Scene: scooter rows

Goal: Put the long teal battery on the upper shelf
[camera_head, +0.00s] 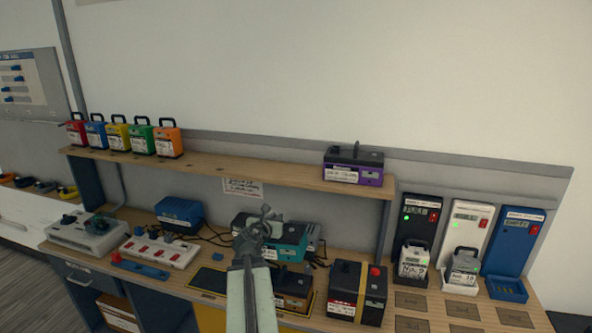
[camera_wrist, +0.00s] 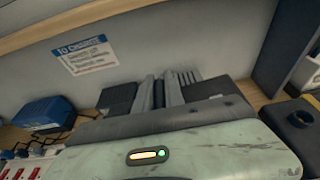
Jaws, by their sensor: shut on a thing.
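The long teal battery (camera_head: 291,246), with a black top, is at the middle of the bench below the upper shelf. My gripper (camera_head: 264,218) is at its top and shut on it, partly hiding it. In the wrist view my gripper fingers (camera_wrist: 160,92) are close together, with the battery's dark top (camera_wrist: 206,89) showing on both sides; the grip itself is hidden. I cannot tell whether the battery touches the bench. The wooden upper shelf (camera_head: 245,174) runs above and behind it, and its edge also shows in the wrist view (camera_wrist: 60,27).
Several coloured batteries (camera_head: 118,134) stand at the shelf's left end and a purple battery (camera_head: 354,167) at its right. The shelf's middle is clear. A brown battery (camera_head: 293,289) and a black battery (camera_head: 345,290) stand in front. A blue box (camera_head: 180,214) stands left; chargers (camera_head: 465,235) stand right.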

